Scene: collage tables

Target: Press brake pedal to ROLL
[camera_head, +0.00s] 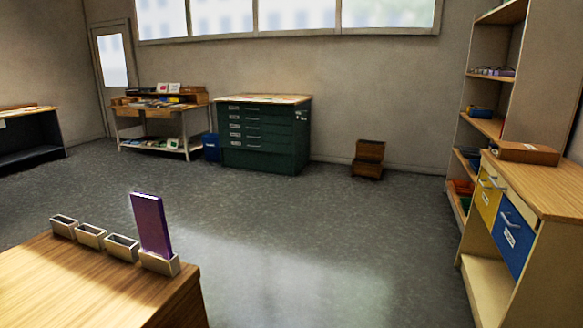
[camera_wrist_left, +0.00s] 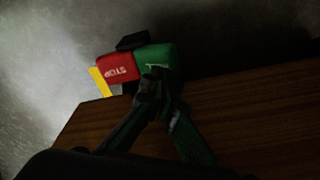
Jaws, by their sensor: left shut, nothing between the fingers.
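In the left wrist view, a two-part pedal sits at the edge of a dark brown wooden surface (camera_wrist_left: 250,115). Its red half (camera_wrist_left: 117,68) reads STOP, upside down in this view. Its green half (camera_wrist_left: 163,54) is to the right, with a small pale mark partly hidden by my fingers. My left gripper (camera_wrist_left: 155,76) is shut and empty, its fingertips over the lower edge of the green half. I cannot tell whether they touch it. Neither the pedal nor a gripper shows in the head view, and my right gripper is in no view.
A yellow strip (camera_wrist_left: 100,82) is beside the red half. In the head view, a wooden table (camera_head: 90,290) with small bins and a purple panel (camera_head: 151,225) is at front left. A shelf unit with drawers (camera_head: 512,236) stands right. The floor between is clear.

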